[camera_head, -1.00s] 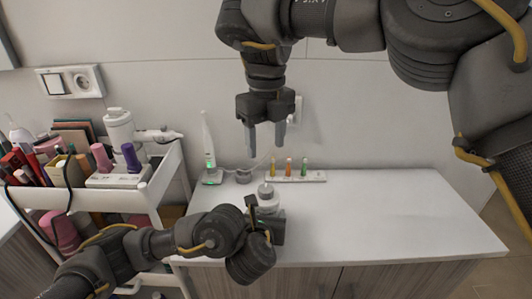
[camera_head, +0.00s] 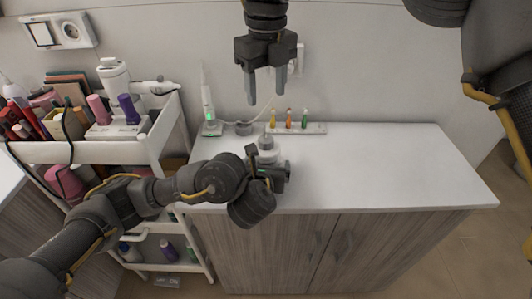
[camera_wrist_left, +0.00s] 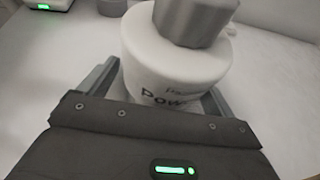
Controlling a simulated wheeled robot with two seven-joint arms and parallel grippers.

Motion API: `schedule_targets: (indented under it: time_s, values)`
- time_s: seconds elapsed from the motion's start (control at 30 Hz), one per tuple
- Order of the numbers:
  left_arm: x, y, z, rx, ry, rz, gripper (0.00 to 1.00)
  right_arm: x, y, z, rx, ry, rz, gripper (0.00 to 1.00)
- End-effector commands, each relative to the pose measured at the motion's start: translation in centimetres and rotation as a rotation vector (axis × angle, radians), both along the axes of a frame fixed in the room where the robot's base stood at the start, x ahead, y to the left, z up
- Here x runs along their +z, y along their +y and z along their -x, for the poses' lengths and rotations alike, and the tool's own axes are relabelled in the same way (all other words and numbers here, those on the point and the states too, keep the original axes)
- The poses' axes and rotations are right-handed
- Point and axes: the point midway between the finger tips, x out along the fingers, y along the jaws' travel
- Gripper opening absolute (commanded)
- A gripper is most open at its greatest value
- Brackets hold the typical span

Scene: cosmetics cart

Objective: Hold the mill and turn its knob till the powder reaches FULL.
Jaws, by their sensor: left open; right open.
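The mill (camera_head: 267,153), a white round body with a grey knob (camera_head: 266,142) on top, stands upright near the front of the white counter. In the left wrist view the mill's body (camera_wrist_left: 170,65) fills the middle and its grey knob (camera_wrist_left: 195,20) is cut by the top edge. Part of a dark label shows; the powder level is not visible. My left gripper (camera_wrist_left: 163,85) is open, with its fingers on either side of the mill's body; I cannot tell whether they touch it. My right gripper (camera_head: 263,98) is open and empty, above and behind the mill, pointing down.
A strip with several small coloured vials (camera_head: 305,128) lies behind the mill. A white device with a green light (camera_head: 209,125) stands at the counter's back left. A loaded cart (camera_head: 160,140) stands at the left. The counter's right side (camera_head: 400,165) is clear.

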Motion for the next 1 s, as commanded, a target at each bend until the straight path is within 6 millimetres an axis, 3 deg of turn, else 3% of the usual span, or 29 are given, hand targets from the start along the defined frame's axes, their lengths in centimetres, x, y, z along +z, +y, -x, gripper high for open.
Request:
schedule_targets:
  time_s: [0.37,1.0]
  values:
    - [0.3,-0.2,1.2,-0.007,0.004,0.006,0.90,0.0,0.0,0.0,0.000,0.000,0.000,0.55]
    - [4.3,1.6,10.3,-0.001,-0.001,0.003,0.90,0.0,0.0,0.0,0.000,0.000,0.000,0.55]
